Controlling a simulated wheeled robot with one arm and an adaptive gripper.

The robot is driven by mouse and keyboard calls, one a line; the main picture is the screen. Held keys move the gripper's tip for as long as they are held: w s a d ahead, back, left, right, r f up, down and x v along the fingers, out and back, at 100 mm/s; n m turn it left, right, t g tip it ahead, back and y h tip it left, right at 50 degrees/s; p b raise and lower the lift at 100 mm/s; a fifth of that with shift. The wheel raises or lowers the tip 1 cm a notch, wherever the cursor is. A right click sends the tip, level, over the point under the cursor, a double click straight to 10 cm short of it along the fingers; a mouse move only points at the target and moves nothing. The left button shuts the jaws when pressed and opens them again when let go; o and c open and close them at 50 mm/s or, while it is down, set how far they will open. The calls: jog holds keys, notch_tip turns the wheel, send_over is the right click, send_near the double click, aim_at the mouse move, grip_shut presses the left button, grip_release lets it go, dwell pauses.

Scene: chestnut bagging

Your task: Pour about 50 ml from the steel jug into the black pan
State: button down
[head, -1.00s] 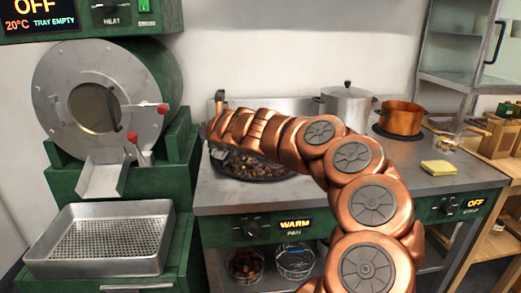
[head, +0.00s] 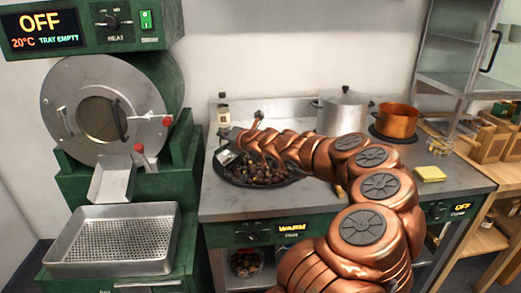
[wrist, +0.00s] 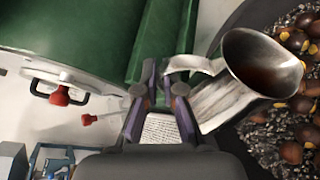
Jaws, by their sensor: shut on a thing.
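The steel jug (head: 226,157) hangs at the left side of the black pan (head: 228,180) in the head view. My gripper (head: 228,136) is shut on its handle. In the wrist view the jug (wrist: 215,100) lies to the right of my gripper (wrist: 160,88), with its mouth towards the pan (wrist: 252,14). Its inside looks dark brown; I cannot tell the liquid level or its exact tilt. No stream shows. The pan holds chestnuts among dark grit and sits on the counter. My arm hides part of the pan.
A bottle (head: 223,110) stands behind the pan. A lidded steel pot (head: 342,112) and a copper pot (head: 397,122) stand further right, near a yellow sponge (head: 430,173). The green roaster (head: 73,185) and its perforated tray (head: 75,240) are on the left.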

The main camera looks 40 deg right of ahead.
jog(key=shift+s+d+m+p, duration=0.15)
jog(key=shift+d+m+p, duration=0.3)
jog(key=shift+p, duration=0.45)
jog(key=shift+s+d+r+m+t+p, duration=0.1)
jog(key=shift+d+r+m+t+p, duration=0.25)
jog(key=shift+p, duration=0.7)
jog(key=shift+d+r+p, duration=0.1)
jog(key=shift+d+p, duration=0.05)
jog(key=shift+p, duration=0.25)
jog(key=shift+s+d+r+m+p, duration=0.2)
jog(key=shift+m+p, duration=0.2)
jog(key=shift+p, duration=0.2)
jog(key=shift+s+d+r+t+p, duration=0.15)
jog(key=shift+d+p, duration=0.1)
jog(key=shift+p, duration=0.55)
jog(key=shift+w+d+t+p, duration=0.1)
jog(key=shift+d+p, duration=0.15)
jog(key=shift+p, duration=0.55)
